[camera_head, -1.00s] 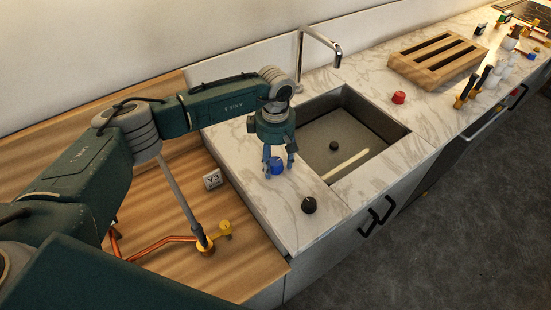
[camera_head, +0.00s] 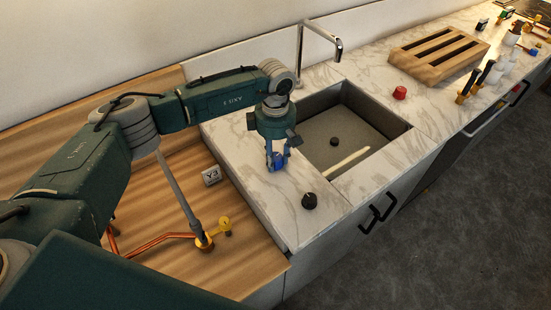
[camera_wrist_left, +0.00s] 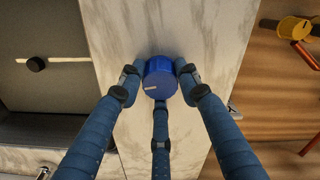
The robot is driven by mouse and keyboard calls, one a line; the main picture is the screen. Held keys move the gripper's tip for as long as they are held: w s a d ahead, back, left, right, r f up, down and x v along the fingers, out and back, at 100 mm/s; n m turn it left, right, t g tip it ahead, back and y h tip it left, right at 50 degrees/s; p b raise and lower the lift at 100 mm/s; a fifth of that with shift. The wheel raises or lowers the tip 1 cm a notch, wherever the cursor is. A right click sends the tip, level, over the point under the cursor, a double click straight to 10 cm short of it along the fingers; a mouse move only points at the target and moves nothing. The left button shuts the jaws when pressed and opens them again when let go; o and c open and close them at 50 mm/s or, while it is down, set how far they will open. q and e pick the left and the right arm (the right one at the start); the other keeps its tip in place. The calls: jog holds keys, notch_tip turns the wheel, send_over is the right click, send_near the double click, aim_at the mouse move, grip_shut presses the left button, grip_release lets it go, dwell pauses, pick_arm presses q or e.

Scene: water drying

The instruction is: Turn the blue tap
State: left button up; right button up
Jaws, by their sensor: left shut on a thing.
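The blue tap (camera_wrist_left: 159,78) is a round knob on the marble counter left of the sink. In the head view the blue tap (camera_head: 277,161) shows between the fingers of my left gripper (camera_head: 277,158), which points down at it. In the left wrist view the fingers of my left gripper (camera_wrist_left: 158,80) are closed around the knob, one on each side and a third below it. A small pale mark shows on the knob's top. My right gripper is not in view.
A black knob (camera_head: 309,201) stands near the counter's front edge and a red knob (camera_head: 400,92) right of the sink (camera_head: 372,172). A chrome faucet (camera_head: 322,40) rises behind the sink. A slatted wooden rack (camera_head: 438,57) lies farther right. A yellow valve (camera_head: 224,227) is on the wooden counter.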

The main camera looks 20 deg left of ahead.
pick_arm(q)
jog(key=n+b, duration=0.3)
jog(key=n, duration=0.1)
jog(key=shift+w+f+b, duration=0.1)
jog(key=shift+b, duration=0.2)
jog(key=n+b, duration=0.3)
jog(key=n, duration=0.2)
jog(key=n+b, duration=0.2)
jog(key=n, duration=0.2)
jog(key=shift+r+n+b, duration=0.2)
jog(key=shift+n+b, duration=0.4)
jog(key=shift+n, duration=1.1)
jog(key=o, duration=1.2)
jog(key=shift+c, duration=0.2)
